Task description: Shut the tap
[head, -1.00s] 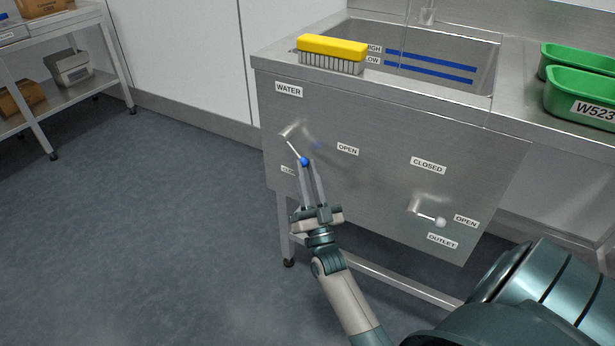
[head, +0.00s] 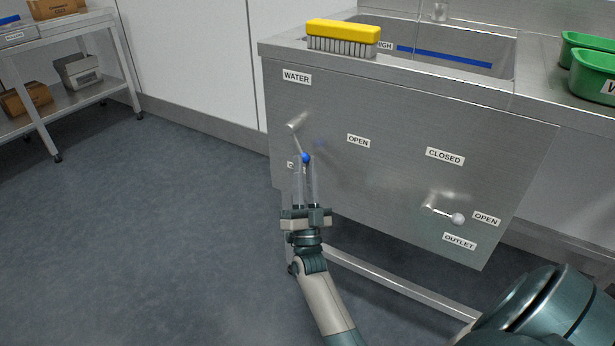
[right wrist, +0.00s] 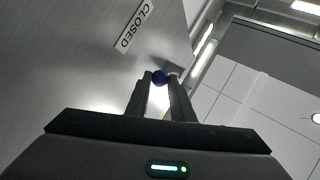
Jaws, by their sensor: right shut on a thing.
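The water tap's lever (head: 299,143) is a thin metal rod on the sink's steel front panel, below the WATER label (head: 297,77). It slants down and slightly right from its pivot to a blue knob (head: 305,158). My right gripper (head: 306,163) is shut on this knob. The right wrist view shows the blue knob (right wrist: 160,77) between the fingertips. The OPEN label (head: 358,141) is right of the lever. The CLOSED label (right wrist: 136,26) is readable in the right wrist view; in the head view my gripper partly hides it. My left gripper is not in view.
The outlet lever (head: 443,212) with a white knob points right, towards its OPEN label (head: 486,219). A yellow brush (head: 342,32) lies on the sink's front rim. Green crates (head: 590,80) stand at right. A shelf rack (head: 90,97) is at left; the floor between is clear.

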